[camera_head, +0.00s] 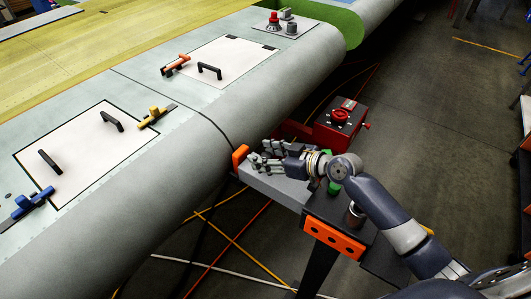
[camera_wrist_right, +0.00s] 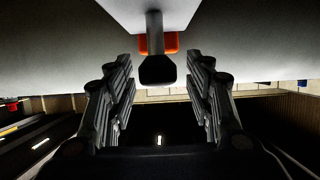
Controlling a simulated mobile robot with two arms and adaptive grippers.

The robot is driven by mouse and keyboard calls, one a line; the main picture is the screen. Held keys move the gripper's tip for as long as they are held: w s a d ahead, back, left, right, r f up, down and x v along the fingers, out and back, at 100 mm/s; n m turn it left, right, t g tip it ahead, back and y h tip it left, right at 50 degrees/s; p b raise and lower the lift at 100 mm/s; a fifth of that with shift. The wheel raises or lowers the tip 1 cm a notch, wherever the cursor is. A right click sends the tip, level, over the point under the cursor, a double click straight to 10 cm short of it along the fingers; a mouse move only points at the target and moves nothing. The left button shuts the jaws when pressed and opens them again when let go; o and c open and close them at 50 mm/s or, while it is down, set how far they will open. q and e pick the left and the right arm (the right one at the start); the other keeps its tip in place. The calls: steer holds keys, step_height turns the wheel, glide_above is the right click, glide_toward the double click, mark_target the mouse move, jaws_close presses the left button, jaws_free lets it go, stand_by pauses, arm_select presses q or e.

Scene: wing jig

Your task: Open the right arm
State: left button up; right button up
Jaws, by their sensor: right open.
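My right gripper (camera_head: 262,158) is open beside the rounded front edge of the wing, above a grey block (camera_head: 275,187). An orange piece (camera_head: 240,157) stands at the block's wing-side end, close to the fingertips. In the right wrist view the fingers of my right gripper (camera_wrist_right: 160,78) are spread apart. A dark post (camera_wrist_right: 155,68) with orange parts (camera_wrist_right: 171,42) behind it shows between and beyond them; no contact is visible. My right arm (camera_head: 385,205) comes in from the lower right. My left gripper is not in view.
The wing (camera_head: 150,140) carries white panels with black handles, plus blue (camera_head: 35,200), yellow (camera_head: 155,115) and orange (camera_head: 176,64) clamps. A red box with a red valve wheel (camera_head: 341,115) stands behind my right wrist. Cables lie on the floor below. The floor at right is mostly open.

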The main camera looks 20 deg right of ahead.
steer(key=shift+d, duration=0.1)
steer(key=c, duration=1)
jaws_close()
steer(key=shift+f, duration=0.1)
steer(key=shift+s+d+f+b, duration=0.15)
steer(key=shift+s+d+b, duration=0.1)
steer(key=shift+b, duration=0.05)
steer(key=b, duration=0.1)
glide_above(288, 182)
steer(key=shift+w+a, duration=0.1)
steer(key=shift+w, duration=0.2)
steer(key=shift+s+d+r, duration=0.2)
steer(key=shift+s, duration=0.05)
steer(key=shift+b, duration=0.3)
steer(key=shift+a, duration=0.1)
steer(key=o, duration=1)
jaws_free()
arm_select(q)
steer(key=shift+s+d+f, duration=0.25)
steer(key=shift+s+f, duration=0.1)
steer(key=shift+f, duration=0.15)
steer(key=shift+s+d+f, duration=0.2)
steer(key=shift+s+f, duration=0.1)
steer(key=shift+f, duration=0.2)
